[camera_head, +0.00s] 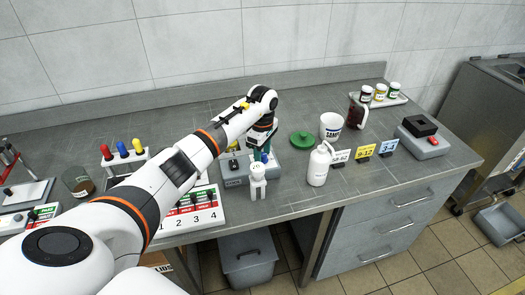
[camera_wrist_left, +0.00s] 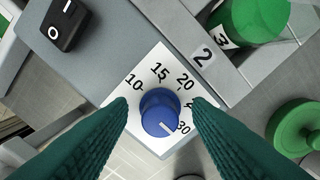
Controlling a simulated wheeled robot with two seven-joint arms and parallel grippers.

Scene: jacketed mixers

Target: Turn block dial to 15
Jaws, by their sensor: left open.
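The blue dial (camera_wrist_left: 160,112) sits on a white scale plate (camera_wrist_left: 140,88) of a grey block (camera_wrist_left: 115,45). The plate reads 10, 15, 20, a partly covered number and 30. The dial's white line points to the lower right, toward 30. My left gripper (camera_wrist_left: 161,101) is open, with a green finger on either side of the dial and visible gaps to it. In the head view my left gripper (camera_head: 259,143) points down over the grey block (camera_head: 234,176), largely hiding the dial. My right gripper is not in view.
A black rocker switch (camera_wrist_left: 63,24) is on the block. A green-capped vessel (camera_wrist_left: 255,18) stands close by. A green lid (camera_head: 302,139), a white bottle (camera_head: 319,164) and a white mug (camera_head: 331,126) stand to the right. A numbered board (camera_head: 212,216) lies left of the block.

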